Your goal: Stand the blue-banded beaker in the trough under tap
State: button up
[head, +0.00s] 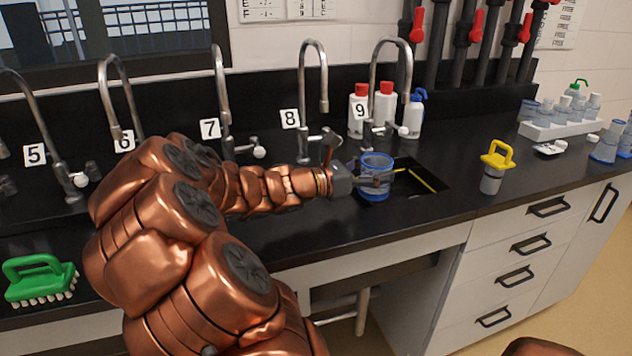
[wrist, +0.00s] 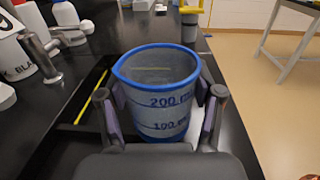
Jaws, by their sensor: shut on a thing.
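The blue-banded beaker (head: 376,170) is clear, with a blue rim, a blue base and blue volume marks. It also shows upright in the wrist view (wrist: 160,95). My gripper (head: 372,181) is shut on it, with one finger on each side of its wall in the wrist view (wrist: 162,112). The beaker is over the dark trough (head: 425,192) under tap 9 (head: 388,80). I cannot tell whether its base touches the trough floor. A yellow strip (head: 421,180) lies along the trough beyond the beaker.
Taps 5 to 8 stand left along the counter, tap 8 (head: 312,80) nearest. Bottles (head: 384,106) stand behind tap 9. A yellow-handled jar (head: 493,168) is right of the trough, and a white rack (head: 562,122) farther right. A green brush (head: 40,279) lies far left.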

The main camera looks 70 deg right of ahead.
jog(key=w, duration=0.4)
jog(key=w+f, duration=0.1)
jog(key=w, duration=0.7)
jog(key=shift+w+a+f, duration=0.1)
jog(key=shift+a+f, duration=0.2)
jog(key=shift+a, duration=0.1)
jog(key=shift+f, duration=1.55)
jog(key=o, duration=1)
jog(key=shift+f, duration=0.15)
jog(key=shift+a+r, duration=0.1)
jog(key=shift+r, duration=0.1)
jog(key=v, duration=1.1)
jog(key=shift+w+a, duration=0.25)
jog(key=shift+a, duration=0.05)
